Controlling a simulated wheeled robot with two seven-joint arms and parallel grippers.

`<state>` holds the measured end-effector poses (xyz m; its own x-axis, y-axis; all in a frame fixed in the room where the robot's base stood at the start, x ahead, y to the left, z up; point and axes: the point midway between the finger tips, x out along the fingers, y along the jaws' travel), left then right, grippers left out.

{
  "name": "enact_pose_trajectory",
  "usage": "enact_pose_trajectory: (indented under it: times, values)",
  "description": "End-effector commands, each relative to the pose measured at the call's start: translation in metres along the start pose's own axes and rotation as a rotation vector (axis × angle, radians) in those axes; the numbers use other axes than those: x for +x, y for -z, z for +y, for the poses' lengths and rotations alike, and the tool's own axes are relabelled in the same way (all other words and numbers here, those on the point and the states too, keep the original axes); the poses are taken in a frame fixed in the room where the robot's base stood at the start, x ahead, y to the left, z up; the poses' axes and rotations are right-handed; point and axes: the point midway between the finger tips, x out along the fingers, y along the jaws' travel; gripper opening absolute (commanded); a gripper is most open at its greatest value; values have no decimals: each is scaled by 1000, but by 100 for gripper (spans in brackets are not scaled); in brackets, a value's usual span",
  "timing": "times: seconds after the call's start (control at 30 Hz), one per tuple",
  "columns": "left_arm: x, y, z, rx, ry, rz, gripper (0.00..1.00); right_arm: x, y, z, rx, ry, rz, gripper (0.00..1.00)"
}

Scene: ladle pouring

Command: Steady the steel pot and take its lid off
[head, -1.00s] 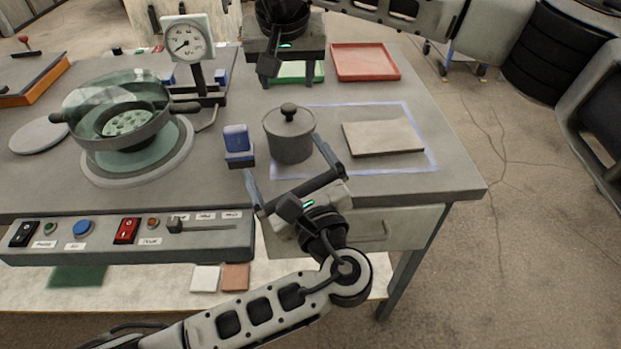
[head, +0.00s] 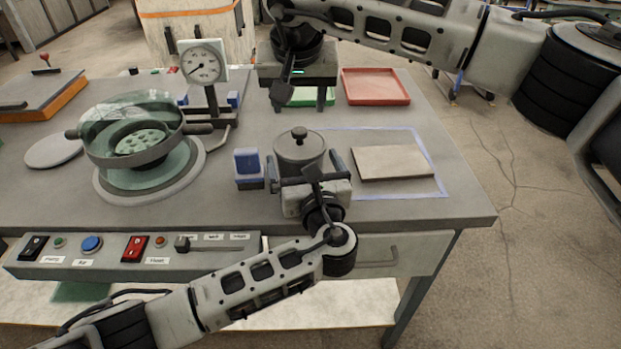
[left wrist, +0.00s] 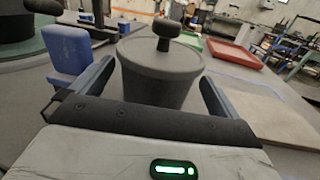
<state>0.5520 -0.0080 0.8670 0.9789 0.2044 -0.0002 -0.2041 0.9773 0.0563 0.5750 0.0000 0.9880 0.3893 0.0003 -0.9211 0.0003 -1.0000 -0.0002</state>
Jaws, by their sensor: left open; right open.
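My left gripper (head: 305,166) is open at the near side of the pot. In the left wrist view the pot body (left wrist: 155,88) sits between the two spread fingers, and contact cannot be told. My right gripper (head: 301,98) is open and empty behind the pot, pointing down over the green tray, away from the lid.
A blue block (head: 248,165) stands close left of the pot. A flat grey slab (head: 392,163) lies to its right. A red tray (head: 375,86), a dial gauge (head: 202,62) and a glass-lidded pan (head: 135,140) stand around. A switch panel (head: 130,252) runs along the front edge.

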Motion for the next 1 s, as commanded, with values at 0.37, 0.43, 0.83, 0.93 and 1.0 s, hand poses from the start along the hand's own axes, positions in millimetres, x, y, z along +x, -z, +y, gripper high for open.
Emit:
enact_pose_trajectory:
  times: [0.37, 0.43, 0.83, 0.93, 1.0]
  values:
    - [12, 0, 0, -1, 0, 0, 100, 0, 0, 0, 0, 0, 0, 55]
    - [12, 0, 0, -1, 0, 0, 100, 0, 0, 0, 0, 0, 0, 55]
    - [12, 0, 0, -1, 1, 0, 47, 2, -1, 0, 0, 0, -1, 55]
    - [12, 0, 0, 0, 1, 0, 47, 6, -2, 0, 0, 0, -1, 55]
    - [12, 0, 0, 0, 1, 0, 47, 9, -3, 0, 0, 0, -1, 55]
